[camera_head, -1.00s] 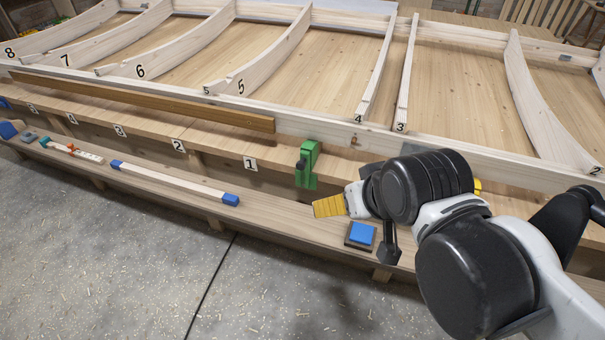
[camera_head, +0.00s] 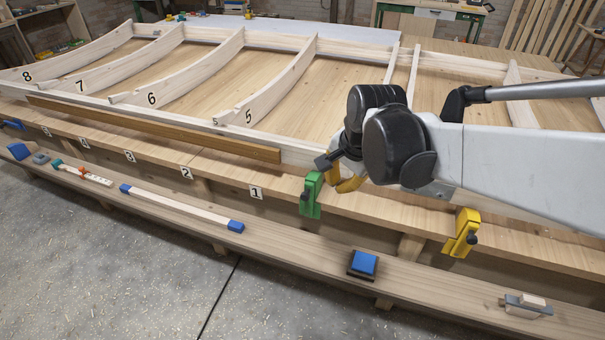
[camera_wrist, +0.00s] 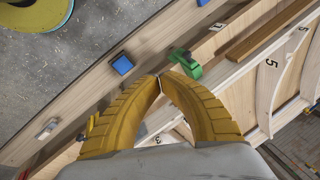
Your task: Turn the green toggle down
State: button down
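The green toggle (camera_head: 311,195) is fixed to the front rail of the bench, right of the number 1 label. Its upper part stands upright along the rail face. In the wrist view the green toggle (camera_wrist: 186,64) lies just beyond and right of my fingertips. My gripper (camera_head: 347,184) is right beside it, on its right. In the wrist view the two yellow fingers of my gripper (camera_wrist: 160,77) meet at their tips, with nothing seen between them. I cannot tell whether the gripper touches the toggle, as my wrist partly covers its top.
A yellow toggle (camera_head: 462,234) sits further right on the rail. A blue sanding block (camera_head: 363,262), a blue-ended bar (camera_head: 180,205) and a small plane-like tool (camera_head: 526,304) lie on the lower shelf. A brown strip (camera_head: 150,127) lies along the rail, left of the green toggle.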

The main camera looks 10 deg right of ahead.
jog(key=w+d+f+m+g+p, duration=0.1)
jog(key=w+f+m+g+p, duration=0.1)
jog(key=w+f+m, duration=0.5)
jog(key=w+d+f+m+g+y+p, duration=0.1)
jog(key=w+d+f+m+p, duration=0.1)
jog(key=w+f+m, duration=0.5)
notch_tip(320, 180, down, 2)
jog(key=shift+d+f+m+g+p, duration=0.2)
jog(key=shift+d+m+g+p, duration=0.15)
jog(key=shift+p, duration=0.3)
jog(key=shift+f, duration=0.1)
notch_tip(320, 180, down, 10)
jog(key=a+b, duration=0.2)
jog(key=b, duration=0.2)
jog(key=shift+w+a+r+b, duration=0.25)
jog(key=shift+w+a+r, duration=0.3)
jog(key=shift+w, duration=0.15)
jog(key=shift+w+a+r+b, duration=0.2)
jog(key=shift+w+a+r, duration=0.35)
jog(key=shift+w, duration=0.15)
